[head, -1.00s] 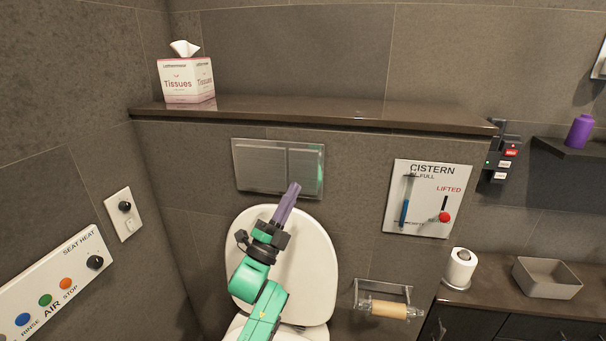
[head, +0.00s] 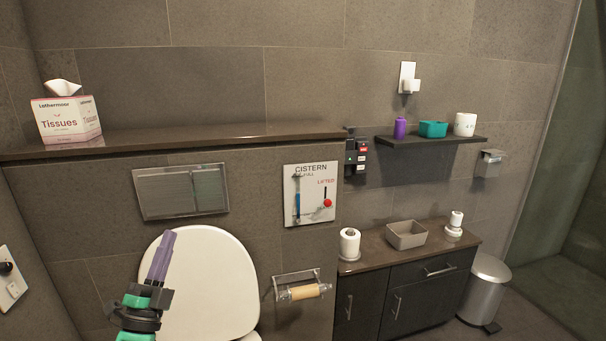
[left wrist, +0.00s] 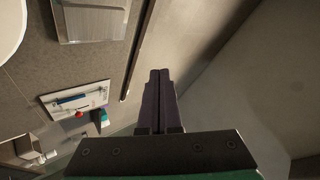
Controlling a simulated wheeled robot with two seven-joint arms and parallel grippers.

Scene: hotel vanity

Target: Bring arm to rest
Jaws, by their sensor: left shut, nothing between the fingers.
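My left gripper (head: 163,255) shows at the lower left of the head view, in front of the raised white toilet lid (head: 212,285). Its purple fingers are together with nothing between them, and they point up. In the left wrist view the two fingers (left wrist: 158,98) lie side by side, shut and empty. My left arm is mostly below the frame in the head view. My right gripper is in neither view.
The flush plate (head: 181,191) is on the wall above the lid, under a ledge (head: 200,141) with a tissue box (head: 66,120). The cistern panel (head: 310,194) and paper holder (head: 302,290) are to the right. A counter (head: 375,250) stands farther right.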

